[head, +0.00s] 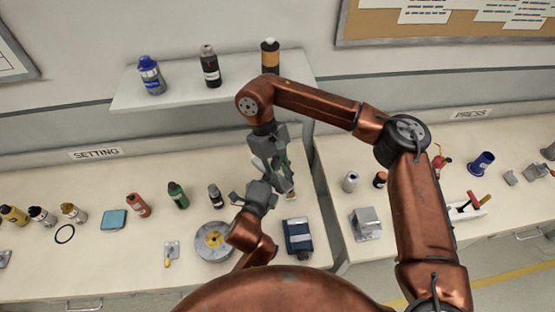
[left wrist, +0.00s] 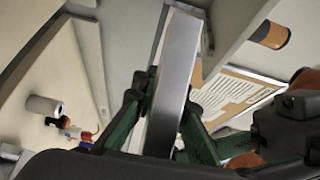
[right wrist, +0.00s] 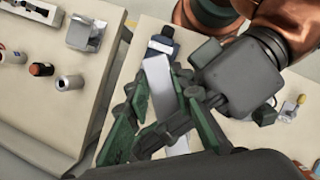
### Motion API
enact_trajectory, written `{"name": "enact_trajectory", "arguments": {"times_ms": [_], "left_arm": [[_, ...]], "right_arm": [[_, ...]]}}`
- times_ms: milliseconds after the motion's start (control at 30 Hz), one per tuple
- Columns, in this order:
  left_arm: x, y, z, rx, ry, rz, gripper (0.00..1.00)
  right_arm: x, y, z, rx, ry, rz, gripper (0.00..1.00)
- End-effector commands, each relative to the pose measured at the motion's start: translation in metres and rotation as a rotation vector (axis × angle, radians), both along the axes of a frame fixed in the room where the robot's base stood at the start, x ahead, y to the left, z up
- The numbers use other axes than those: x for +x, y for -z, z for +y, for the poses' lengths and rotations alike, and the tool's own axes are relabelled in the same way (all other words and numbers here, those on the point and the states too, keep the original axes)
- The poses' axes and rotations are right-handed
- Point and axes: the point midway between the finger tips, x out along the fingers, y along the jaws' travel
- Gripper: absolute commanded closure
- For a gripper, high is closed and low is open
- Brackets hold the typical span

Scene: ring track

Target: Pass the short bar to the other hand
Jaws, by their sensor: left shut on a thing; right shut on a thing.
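The short bar is a flat, pale grey strip. It shows in the left wrist view (left wrist: 176,68) between the green fingers, and in the right wrist view (right wrist: 160,82), running up between the fingers there. My left gripper (head: 268,172) reaches up from below and is shut on the bar. My right gripper (head: 281,182) comes down from above on the arm bent in from the right, and is also shut on the bar. The two hands are close together above the bench. In the head view their fingers overlap and hide most of the bar.
A shelf (head: 125,99) with several bottles stands behind the hands. Below them on the bench are a blue-grey box (head: 298,236) and a round grey plate with a yellow centre (head: 213,240). A metal block (head: 365,223) stands on the right bench. Bottles line the left bench.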

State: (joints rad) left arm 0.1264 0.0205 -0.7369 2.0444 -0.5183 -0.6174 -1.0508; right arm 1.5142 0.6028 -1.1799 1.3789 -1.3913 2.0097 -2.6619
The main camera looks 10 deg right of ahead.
Motion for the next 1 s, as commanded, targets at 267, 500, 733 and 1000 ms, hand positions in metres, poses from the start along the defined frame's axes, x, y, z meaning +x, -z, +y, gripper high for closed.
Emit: {"name": "enact_trajectory", "arguments": {"times_ms": [267, 500, 733, 1000], "left_arm": [[0.0, 0.004, 0.0, 0.004, -0.001, 0.007, 1.0], [0.0, 0.002, 0.0, 0.002, 0.0, 0.004, 1.0], [0.0, 0.0, -0.001, 0.0, 0.001, 0.001, 1.0], [-0.001, 0.0, -0.001, 0.0, 0.002, 0.001, 1.0]], "right_arm": [[0.001, -0.002, 0.0, 0.002, 0.002, -0.004, 0.69], [0.0, -0.001, 0.0, 0.001, 0.001, -0.002, 0.58], [0.0, -0.001, 0.001, 0.001, 0.0, -0.002, 0.58], [0.01, -0.028, 0.007, 0.001, 0.002, -0.008, 0.58]]}}
